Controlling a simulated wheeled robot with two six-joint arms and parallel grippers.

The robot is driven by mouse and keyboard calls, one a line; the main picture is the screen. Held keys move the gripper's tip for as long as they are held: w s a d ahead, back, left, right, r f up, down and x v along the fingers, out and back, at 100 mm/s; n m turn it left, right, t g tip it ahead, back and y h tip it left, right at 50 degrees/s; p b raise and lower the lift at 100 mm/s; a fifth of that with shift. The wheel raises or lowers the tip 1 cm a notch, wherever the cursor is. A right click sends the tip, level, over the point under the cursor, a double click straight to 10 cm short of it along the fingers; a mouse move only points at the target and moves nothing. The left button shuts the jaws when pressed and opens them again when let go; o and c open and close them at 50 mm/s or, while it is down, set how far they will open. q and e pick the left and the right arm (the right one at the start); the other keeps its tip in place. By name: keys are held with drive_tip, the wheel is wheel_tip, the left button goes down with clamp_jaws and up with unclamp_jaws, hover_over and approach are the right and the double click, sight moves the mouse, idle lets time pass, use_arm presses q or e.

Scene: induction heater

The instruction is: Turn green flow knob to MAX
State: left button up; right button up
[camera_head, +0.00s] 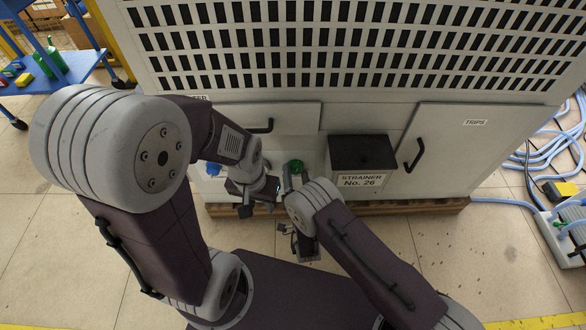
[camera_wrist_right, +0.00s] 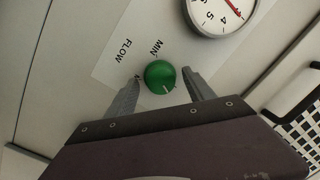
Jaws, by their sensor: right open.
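The green flow knob (camera_wrist_right: 160,75) sits on a light panel in the right wrist view, with FLOW and MIN lettering above and left of it. A white mark on the knob is toward its lower right edge, away from MIN. Other lettering is partly hidden by a finger. My right gripper (camera_wrist_right: 162,80) is open, one finger either side of the knob, with gaps visible. In the head view the green knob (camera_head: 294,166) shows at the cabinet's front, beside my right gripper (camera_head: 290,182). My left gripper (camera_head: 256,207) hangs lower left of it; its jaws are unclear.
A gauge with a red needle (camera_wrist_right: 221,14) is close above the knob. A black strainer box (camera_head: 361,152) stands right of the grippers, and a blue part (camera_head: 213,170) is to the left. The TRIPS door (camera_head: 445,150) has a black handle. Both wrists are close together.

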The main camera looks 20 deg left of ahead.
clamp_jaws()
drive_tip(key=shift+m, duration=0.3)
drive_tip(key=m+p, duration=0.1)
drive_tip(key=m, duration=0.3)
drive_tip(key=shift+m+t, duration=0.3)
drive_tip(key=shift+m, duration=0.1)
drive_tip(key=m, duration=0.3)
drive_tip(key=m+p, duration=0.1)
drive_tip(key=m, duration=0.2)
drive_tip(key=shift+m+t+h, duration=0.3)
drive_tip(key=shift+m+t, duration=0.1)
drive_tip(key=m, duration=0.6)
drive_tip(key=shift+a+h+p, duration=0.15)
drive_tip(key=shift+h+p, duration=0.15)
drive_tip(key=shift+p, duration=0.1)
drive_tip(key=m, duration=0.3)
drive_tip(key=m+h+p, duration=0.1)
drive_tip(key=m, duration=0.2)
drive_tip(key=shift+f+t, duration=0.1)
drive_tip(key=shift+t, duration=0.2)
